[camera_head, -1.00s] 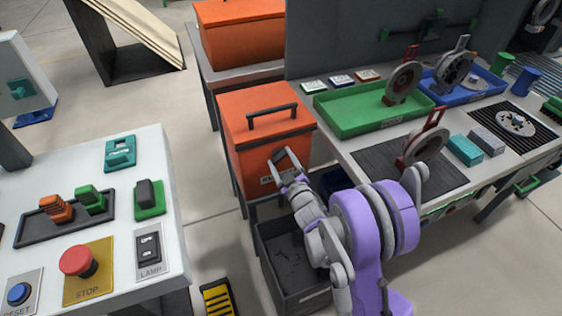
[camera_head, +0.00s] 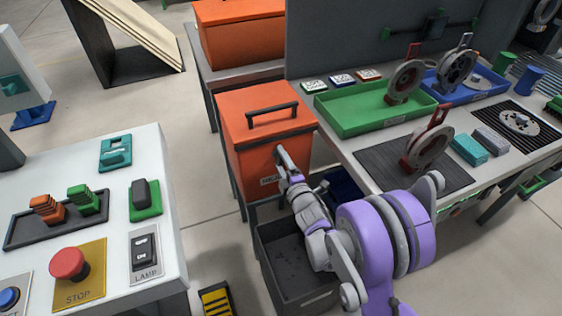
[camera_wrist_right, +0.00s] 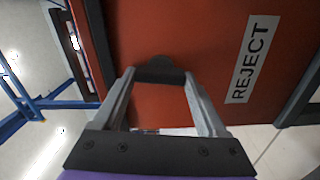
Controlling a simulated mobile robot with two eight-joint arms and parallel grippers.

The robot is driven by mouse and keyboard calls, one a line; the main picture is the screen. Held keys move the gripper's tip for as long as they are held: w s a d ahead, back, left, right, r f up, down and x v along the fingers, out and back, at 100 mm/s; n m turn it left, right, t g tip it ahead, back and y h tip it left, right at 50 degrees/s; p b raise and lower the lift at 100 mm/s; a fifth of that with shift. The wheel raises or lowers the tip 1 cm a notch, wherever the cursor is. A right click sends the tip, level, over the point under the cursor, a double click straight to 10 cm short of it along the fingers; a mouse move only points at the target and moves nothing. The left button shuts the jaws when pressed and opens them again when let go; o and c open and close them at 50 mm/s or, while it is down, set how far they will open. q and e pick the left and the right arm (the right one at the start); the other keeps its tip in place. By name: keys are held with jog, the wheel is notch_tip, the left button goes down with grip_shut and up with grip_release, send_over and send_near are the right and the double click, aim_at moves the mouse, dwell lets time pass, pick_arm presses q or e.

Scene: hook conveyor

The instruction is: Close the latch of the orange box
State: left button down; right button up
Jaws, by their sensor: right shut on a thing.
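The orange box (camera_head: 262,112) stands at the centre of the head view, its lid down, with a black handle (camera_head: 272,113) on top. Its front carries a white REJECT label, clear in the right wrist view (camera_wrist_right: 250,58). A dark latch tab (camera_wrist_right: 160,70) shows on the orange front in that view. My right gripper (camera_head: 280,157) is at this front face, beside the label. In the right wrist view its fingers (camera_wrist_right: 158,80) are shut on the latch, one on each side. The fingers hide the latch in the head view. My left gripper is out of view.
A dark open bin (camera_head: 300,278) sits below the box. A bench with a green tray (camera_head: 375,122) and reels is to the right, and a white control panel (camera_head: 120,225) to the left. Another orange box (camera_head: 240,38) stands behind.

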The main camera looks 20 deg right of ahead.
jog(key=shift+n, duration=0.6)
jog(key=o, duration=1.3)
jog(key=s, duration=1)
jog(key=shift+s+a, duration=0.35)
jog(key=shift+s, duration=0.05)
